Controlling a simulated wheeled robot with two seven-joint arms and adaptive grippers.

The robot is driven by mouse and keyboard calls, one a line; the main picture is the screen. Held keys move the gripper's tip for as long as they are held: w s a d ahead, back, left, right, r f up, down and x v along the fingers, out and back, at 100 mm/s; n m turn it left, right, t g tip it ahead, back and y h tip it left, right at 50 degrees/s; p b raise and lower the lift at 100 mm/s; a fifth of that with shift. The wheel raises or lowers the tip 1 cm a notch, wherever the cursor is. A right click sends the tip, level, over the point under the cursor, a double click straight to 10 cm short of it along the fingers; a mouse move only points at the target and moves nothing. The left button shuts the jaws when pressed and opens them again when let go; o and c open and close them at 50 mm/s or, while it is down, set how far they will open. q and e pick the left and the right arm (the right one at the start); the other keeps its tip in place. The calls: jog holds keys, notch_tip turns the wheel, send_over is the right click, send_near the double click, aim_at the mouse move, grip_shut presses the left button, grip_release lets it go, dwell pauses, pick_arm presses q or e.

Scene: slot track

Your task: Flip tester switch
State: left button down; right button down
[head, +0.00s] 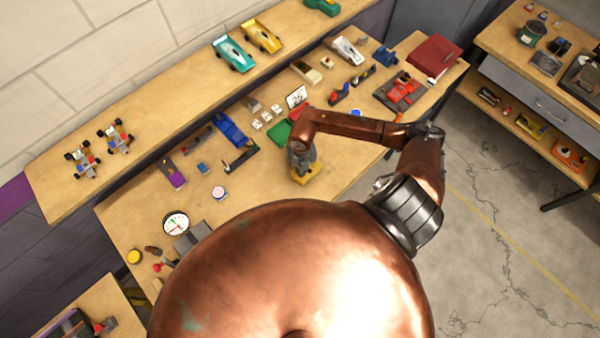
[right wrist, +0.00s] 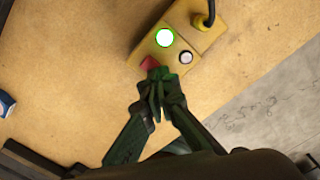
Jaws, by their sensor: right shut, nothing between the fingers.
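The tester is a small yellow box on the wooden bench; in the head view its edge (head: 312,174) shows under my right gripper (head: 302,163). In the right wrist view the tester (right wrist: 185,32) has a lit light (right wrist: 165,38) with a green rim, a small pale round part (right wrist: 186,57) and a red switch (right wrist: 148,63). A black cable (right wrist: 208,12) leaves its top. My right gripper (right wrist: 158,76) is shut and empty, its tips right at the red switch; I cannot tell whether they touch. My left gripper is not in view.
The bench (head: 135,218) holds toy cars, small parts and a dial gauge (head: 176,223) left of the tester. A red book (head: 434,54) lies at its far right corner. A raised shelf (head: 165,88) runs along the wall. Bare floor lies right of the bench.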

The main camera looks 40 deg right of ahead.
jog(key=shift+f, duration=0.3)
jog(key=shift+r+p, duration=2.25)
jog(key=shift+r, duration=1.3)
jog(key=shift+s+f, duration=0.1)
